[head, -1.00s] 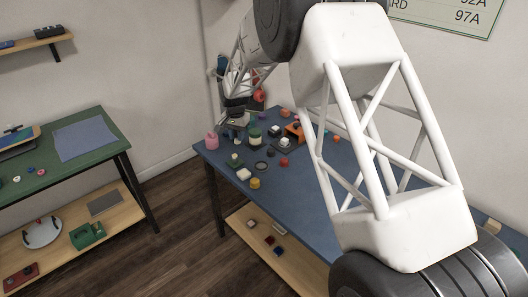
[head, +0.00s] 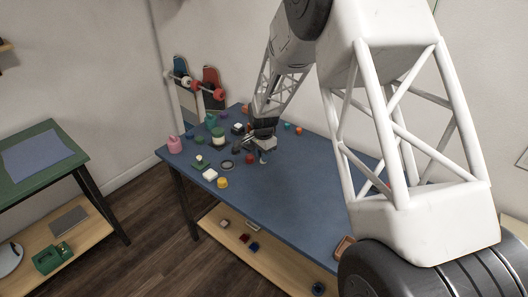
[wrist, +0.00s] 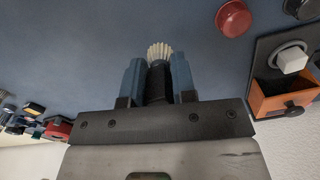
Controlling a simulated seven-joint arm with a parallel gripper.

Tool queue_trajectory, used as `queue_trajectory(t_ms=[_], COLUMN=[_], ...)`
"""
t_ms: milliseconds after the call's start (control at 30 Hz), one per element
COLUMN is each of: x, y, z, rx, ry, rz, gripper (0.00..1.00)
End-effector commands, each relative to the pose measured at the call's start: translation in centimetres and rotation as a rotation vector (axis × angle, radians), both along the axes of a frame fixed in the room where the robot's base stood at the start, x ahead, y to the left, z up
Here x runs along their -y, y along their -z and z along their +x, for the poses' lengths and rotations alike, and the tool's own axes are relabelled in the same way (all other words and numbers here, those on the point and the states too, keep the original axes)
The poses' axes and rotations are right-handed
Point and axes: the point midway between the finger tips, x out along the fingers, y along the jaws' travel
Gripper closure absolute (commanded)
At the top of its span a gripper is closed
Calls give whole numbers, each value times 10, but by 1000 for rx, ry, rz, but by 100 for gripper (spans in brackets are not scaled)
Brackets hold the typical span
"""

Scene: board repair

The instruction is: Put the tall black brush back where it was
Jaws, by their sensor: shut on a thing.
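The black brush (wrist: 158,86) with cream bristles is between the blue fingers of my gripper (wrist: 160,72) in the wrist view. My gripper is shut on its black body, and the bristles point away from the palm. In the head view my gripper (head: 261,148) is low over the blue table (head: 290,190), just right of a small red piece (head: 249,159). A pale tip shows below the gripper there. I cannot tell whether the brush touches the table.
An orange box (wrist: 283,97) and a red round piece (wrist: 233,18) lie to the right in the wrist view. The table's front middle is clear.

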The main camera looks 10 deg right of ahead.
Motion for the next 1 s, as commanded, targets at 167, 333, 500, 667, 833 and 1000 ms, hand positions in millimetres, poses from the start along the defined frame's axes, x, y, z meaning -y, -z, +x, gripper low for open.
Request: queue_trajectory(t_ms=[167,333,500,667,833,1000], x=[24,31,31,31,31,29], y=[7,9,9,9,10,11], z=[-12,-16,-17,-16,-10,6], rx=[0,0,0,0,0,0], ry=[76,101,102,102,101,101], rz=[0,0,0,0,0,0], gripper=[99,99,99,99,99,99])
